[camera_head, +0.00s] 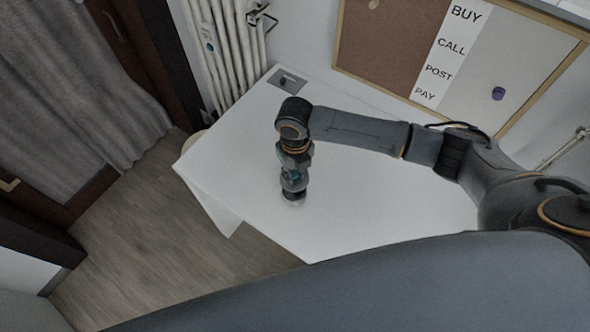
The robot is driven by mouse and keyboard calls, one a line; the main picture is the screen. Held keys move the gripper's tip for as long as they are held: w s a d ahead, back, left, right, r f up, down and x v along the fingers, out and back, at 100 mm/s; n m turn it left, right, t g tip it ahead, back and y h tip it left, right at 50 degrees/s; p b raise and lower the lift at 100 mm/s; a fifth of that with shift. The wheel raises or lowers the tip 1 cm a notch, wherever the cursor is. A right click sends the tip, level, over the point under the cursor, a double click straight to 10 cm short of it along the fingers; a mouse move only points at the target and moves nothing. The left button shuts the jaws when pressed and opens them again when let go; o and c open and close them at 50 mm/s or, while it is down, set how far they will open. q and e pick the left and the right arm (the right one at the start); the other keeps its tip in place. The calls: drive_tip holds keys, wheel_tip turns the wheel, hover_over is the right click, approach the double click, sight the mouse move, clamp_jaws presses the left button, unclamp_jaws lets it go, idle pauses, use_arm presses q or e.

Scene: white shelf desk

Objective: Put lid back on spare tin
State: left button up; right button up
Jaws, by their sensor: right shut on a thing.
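My right gripper (294,194) points down over the white desk top, left of its middle and near the front left edge. It is shut on a small pale, greyish thing (294,203) that shows just below the fingers. It may be the lid, but it is too small and too covered to be sure. I cannot make out a separate tin; anything directly under the gripper is hidden. My left gripper is not in view.
The white desk (245,150) is otherwise bare, except for a grey plate (287,80) at its far left corner. A radiator (225,50) and a pin board (395,45) stand behind. My large dark arm link covers the bottom right.

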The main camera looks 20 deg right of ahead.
sight(295, 180)
drive_tip(key=shift+f+b, duration=0.65)
drive_tip(key=shift+f, duration=0.05)
wheel_tip(295, 180, down, 3)
drive_tip(key=b, duration=0.3)
drive_tip(key=shift+f+b, duration=0.65)
drive_tip(key=shift+f, duration=0.4)
drive_tip(key=shift+r+p, duration=0.1)
drive_tip(key=shift+p, duration=0.5)
drive_tip(key=shift+f, duration=0.2)
idle(0.7)
drive_tip(key=shift+p, duration=0.35)
idle(0.5)
